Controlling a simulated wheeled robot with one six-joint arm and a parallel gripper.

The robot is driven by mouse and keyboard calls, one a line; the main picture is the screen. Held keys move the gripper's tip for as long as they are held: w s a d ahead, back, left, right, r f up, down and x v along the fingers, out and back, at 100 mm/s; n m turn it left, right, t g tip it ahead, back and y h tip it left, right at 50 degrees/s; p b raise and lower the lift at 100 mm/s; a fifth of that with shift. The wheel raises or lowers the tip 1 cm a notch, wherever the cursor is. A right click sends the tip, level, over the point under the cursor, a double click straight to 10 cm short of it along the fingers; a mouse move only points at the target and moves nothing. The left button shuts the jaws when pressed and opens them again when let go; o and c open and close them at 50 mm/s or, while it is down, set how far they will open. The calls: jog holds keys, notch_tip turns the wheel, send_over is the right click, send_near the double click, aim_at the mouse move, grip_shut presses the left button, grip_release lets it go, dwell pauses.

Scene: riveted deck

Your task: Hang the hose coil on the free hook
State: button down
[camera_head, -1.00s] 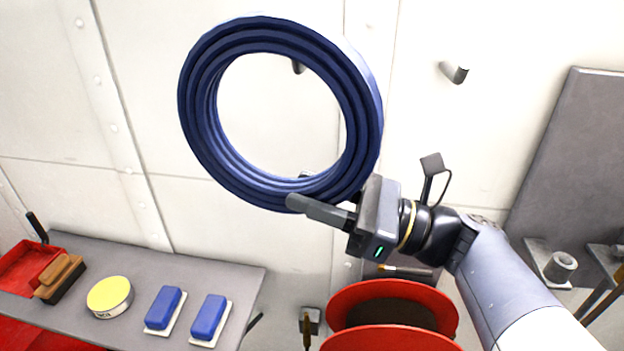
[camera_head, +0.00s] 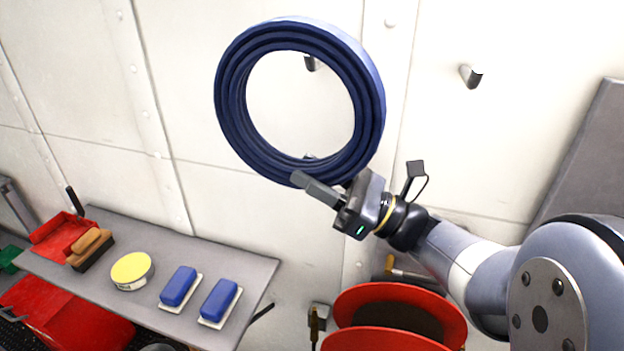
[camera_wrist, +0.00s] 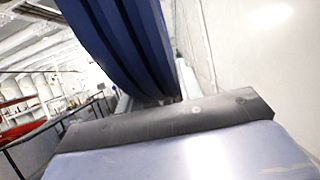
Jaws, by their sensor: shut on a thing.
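The dark blue hose coil (camera_head: 232,95) is a thick ribbed ring held upright in front of the white wall. My gripper (camera_head: 322,186) is shut on the bottom right of the coil. In the wrist view the coil (camera_wrist: 115,40) rises from behind the edge of my gripper, and the fingertips are hidden there. One hook (camera_head: 310,63) on the wall shows through the coil's opening. Another hook (camera_head: 470,76) sticks out of the wall to the right, apart from the coil, with nothing on it. A small part of something shows at the opening's lower edge.
A grey shelf (camera_head: 235,262) at lower left bears a brush (camera_head: 90,248), a round yellow-topped tin (camera_head: 132,270) and two blue blocks (camera_head: 178,286). A red reel (camera_head: 385,300) stands below my gripper. A grey panel (camera_head: 590,150) is at right. The upper right wall is mostly clear.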

jog(key=w+d+f+b, duration=0.2)
jog(key=w+d+f, duration=0.1)
jog(key=w, duration=0.7)
jog(key=shift+d, duration=0.3)
dwell(0.9)
jog(key=shift+f, duration=0.2)
dwell(0.4)
jog(key=c, duration=0.9)
grip_release()
jog(key=shift+f, duration=0.1)
jog(key=s+d+b, duration=0.1)
jog(key=s+d, duration=0.1)
jog(key=d, duration=0.3)
jog(key=s+d+f+b, duration=0.1)
jog(key=d, duration=0.4)
jog(key=s+d+f+b, duration=0.1)
jog(key=s+d, duration=0.1)
jog(key=d, duration=0.3)
jog(key=shift+s+d, duration=0.35)
